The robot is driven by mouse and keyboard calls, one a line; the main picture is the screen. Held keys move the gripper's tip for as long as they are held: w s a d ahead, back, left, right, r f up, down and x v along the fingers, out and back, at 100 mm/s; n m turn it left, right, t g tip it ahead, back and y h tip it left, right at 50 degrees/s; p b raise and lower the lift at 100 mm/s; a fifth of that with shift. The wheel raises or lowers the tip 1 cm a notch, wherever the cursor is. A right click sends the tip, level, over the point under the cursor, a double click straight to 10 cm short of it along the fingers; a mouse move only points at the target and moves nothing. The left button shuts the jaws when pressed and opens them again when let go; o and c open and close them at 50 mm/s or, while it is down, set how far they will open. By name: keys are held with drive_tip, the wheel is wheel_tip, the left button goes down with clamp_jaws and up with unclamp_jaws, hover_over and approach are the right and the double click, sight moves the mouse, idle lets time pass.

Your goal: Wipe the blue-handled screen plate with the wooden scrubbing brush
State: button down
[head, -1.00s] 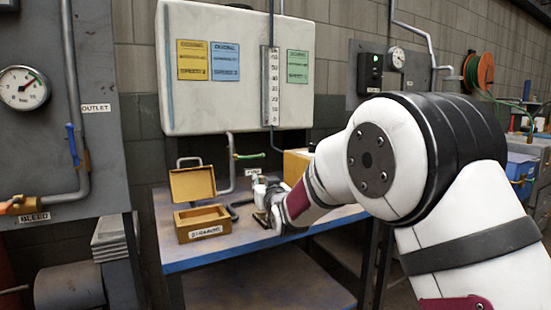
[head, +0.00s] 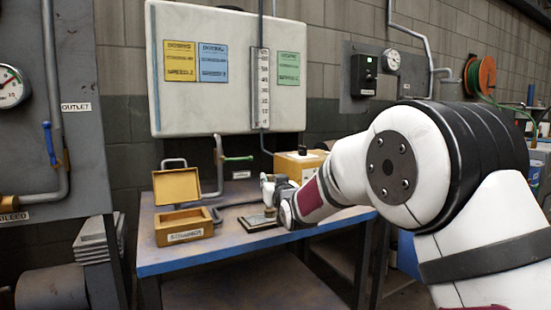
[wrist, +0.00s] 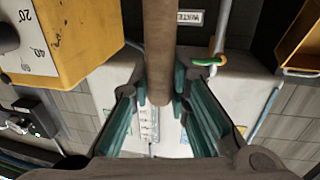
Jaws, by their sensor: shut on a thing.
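A dark, flat, framed plate (head: 258,224) lies on the blue-edged bench (head: 225,251); it looks like the screen plate, but I cannot make out a blue handle on it. My gripper (head: 278,200) is over the plate's right side in the head view. In the wrist view, the teal-padded fingers of my gripper (wrist: 162,98) are shut on the brown wooden handle of the scrubbing brush (wrist: 158,45). The brush's bristles are out of the wrist view. I cannot tell whether the brush touches the plate.
An open yellow box (head: 184,229) with a raised lid stands left of the plate. A yellow box with a dial (head: 298,165) stands behind my gripper. A pipe with a green-handled valve (head: 237,158) rises at the bench's back. The bench front is clear.

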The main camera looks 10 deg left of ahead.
drive_tip(key=shift+s+a+r+p, duration=0.1)
drive_tip(key=shift+r+p, duration=1.35)
drive_tip(key=shift+r, duration=2.55)
